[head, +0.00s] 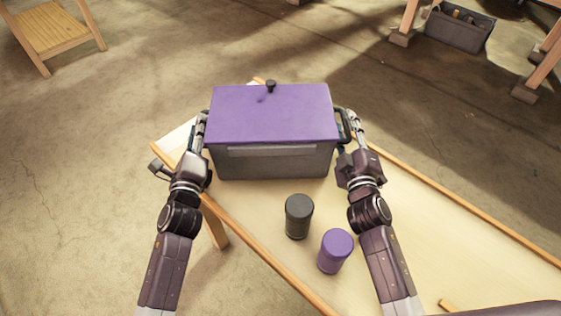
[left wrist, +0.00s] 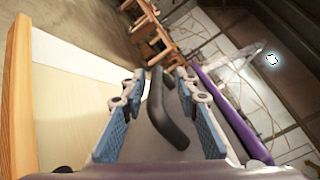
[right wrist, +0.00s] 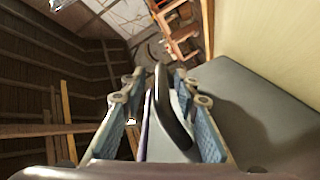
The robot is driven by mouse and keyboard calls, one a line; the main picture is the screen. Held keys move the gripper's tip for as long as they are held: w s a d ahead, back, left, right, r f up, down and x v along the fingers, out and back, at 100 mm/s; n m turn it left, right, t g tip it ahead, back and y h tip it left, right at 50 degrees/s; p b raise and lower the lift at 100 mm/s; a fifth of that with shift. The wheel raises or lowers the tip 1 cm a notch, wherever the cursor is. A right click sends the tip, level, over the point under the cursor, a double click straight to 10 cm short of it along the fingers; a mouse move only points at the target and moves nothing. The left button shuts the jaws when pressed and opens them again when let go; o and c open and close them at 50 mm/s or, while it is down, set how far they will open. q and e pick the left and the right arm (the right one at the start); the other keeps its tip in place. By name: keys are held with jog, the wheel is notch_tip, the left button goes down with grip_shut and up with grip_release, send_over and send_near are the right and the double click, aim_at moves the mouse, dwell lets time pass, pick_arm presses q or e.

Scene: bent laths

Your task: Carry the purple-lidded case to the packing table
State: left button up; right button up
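The purple-lidded case (head: 272,160) is a grey box with a flat purple lid (head: 270,115) and a small dark knob. It appears to rest level on the wooden table, near its far-left end. My left gripper (head: 203,122) is at the case's left side. In the left wrist view the dark handle (left wrist: 170,115) stands between its blue-padded fingers, with gaps showing. My right gripper (head: 346,128) is at the right side. In the right wrist view the other handle (right wrist: 170,112) stands between its open fingers. Which table is the packing table I cannot tell.
A black canister (head: 298,216) and a purple canister (head: 335,251) stand on the table (head: 440,230) in front of the case. A slatted wooden stand (head: 50,30) is at the back left. A grey bin (head: 459,27) lies at the back right. Open concrete floor lies beyond.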

pick_arm(q)
jog(key=shift+f, duration=0.1)
pick_arm(e)
jog(key=shift+w+d, duration=0.1)
pick_arm(q)
jog(key=shift+s, duration=0.3)
jog(key=s, duration=1.1)
jog(key=shift+s, duration=0.1)
pick_arm(e)
jog(key=s, duration=1.2)
